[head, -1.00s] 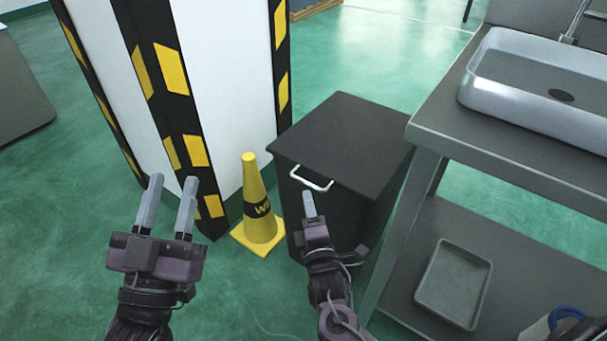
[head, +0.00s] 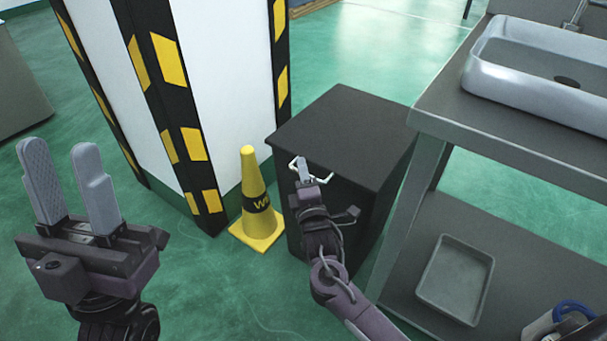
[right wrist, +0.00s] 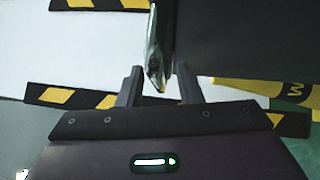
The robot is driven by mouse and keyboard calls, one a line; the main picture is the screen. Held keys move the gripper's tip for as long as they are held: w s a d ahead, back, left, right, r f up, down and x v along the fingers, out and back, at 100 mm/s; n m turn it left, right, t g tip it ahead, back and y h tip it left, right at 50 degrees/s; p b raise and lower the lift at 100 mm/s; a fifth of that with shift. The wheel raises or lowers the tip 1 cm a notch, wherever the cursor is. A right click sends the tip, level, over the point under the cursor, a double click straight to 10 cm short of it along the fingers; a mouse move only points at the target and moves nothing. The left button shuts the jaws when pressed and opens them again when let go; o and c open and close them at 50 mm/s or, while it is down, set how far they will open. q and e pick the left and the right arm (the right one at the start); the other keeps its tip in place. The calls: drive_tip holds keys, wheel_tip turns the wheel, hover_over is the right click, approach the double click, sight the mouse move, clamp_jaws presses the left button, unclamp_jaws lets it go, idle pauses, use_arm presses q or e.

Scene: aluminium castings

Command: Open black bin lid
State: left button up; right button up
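The black bin (head: 372,212) stands between the striped pillar and the metal table, its flat black lid (head: 345,125) lying closed on top. A white handle (head: 322,176) sits at the lid's front edge. My right gripper (head: 303,171) is at this handle and partly covers it. In the right wrist view, the handle (right wrist: 155,48) reaches down between the two spread fingers of the right gripper (right wrist: 158,76), with gaps visible on both sides. The dark bin also fills the upper right there. My left gripper (head: 62,160) is open and empty, at the left over the floor.
A yellow cone (head: 256,208) stands on the floor just left of the bin. The white pillar (head: 225,90) with black-and-yellow stripes is behind it. A metal table (head: 455,125) with a sink and a lower-shelf tray (head: 456,280) stands close at the right.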

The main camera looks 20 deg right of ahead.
drive_tip(key=shift+c, duration=0.4)
clamp_jaws()
